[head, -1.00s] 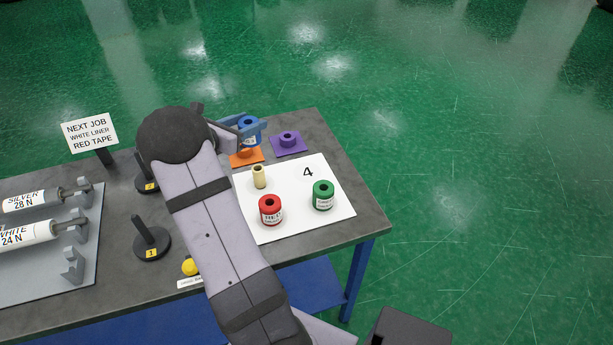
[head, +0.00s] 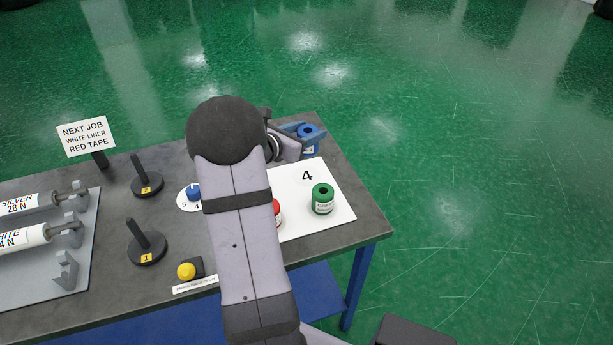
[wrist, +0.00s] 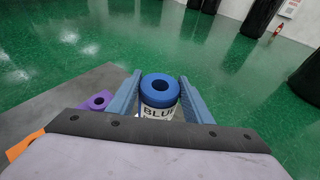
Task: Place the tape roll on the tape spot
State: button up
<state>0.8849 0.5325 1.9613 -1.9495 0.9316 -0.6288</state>
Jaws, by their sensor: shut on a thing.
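My gripper (head: 303,133) is shut on a blue roll labelled BLUE (wrist: 160,88), which also shows in the head view (head: 309,145). It holds the roll upright near the table's back right corner; the roll's height is hard to tell. A red roll (head: 278,213) on the white sheet marked 4 (head: 332,179) is mostly hidden behind my arm. A green roll (head: 322,199) stands on the same sheet. I cannot tell which place is the tape spot.
A sign (head: 87,136) reads NEXT JOB, WHITE LINER, RED TAPE. Black posts (head: 147,243) stand left of my arm, beside a yellow button (head: 186,271) and a blue knob (head: 193,191). The wrist view shows a purple piece (wrist: 99,101) and an orange pad (wrist: 22,143).

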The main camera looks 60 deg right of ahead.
jog(key=shift+w+f, duration=0.2)
jog(key=shift+f, duration=0.15)
jog(key=shift+f+p, duration=1.05)
jog(key=shift+f, duration=3.65)
jog(key=shift+f+b, duration=0.25)
jog(key=shift+b, duration=0.05)
jog(key=o, duration=1.3)
jog(key=shift+r+p, duration=0.25)
jog(key=shift+p, duration=0.05)
jog(key=b+v, duration=0.2)
jog(key=v, duration=1)
jog(key=shift+s+b, duration=0.1)
jog(key=shift+b, duration=0.25)
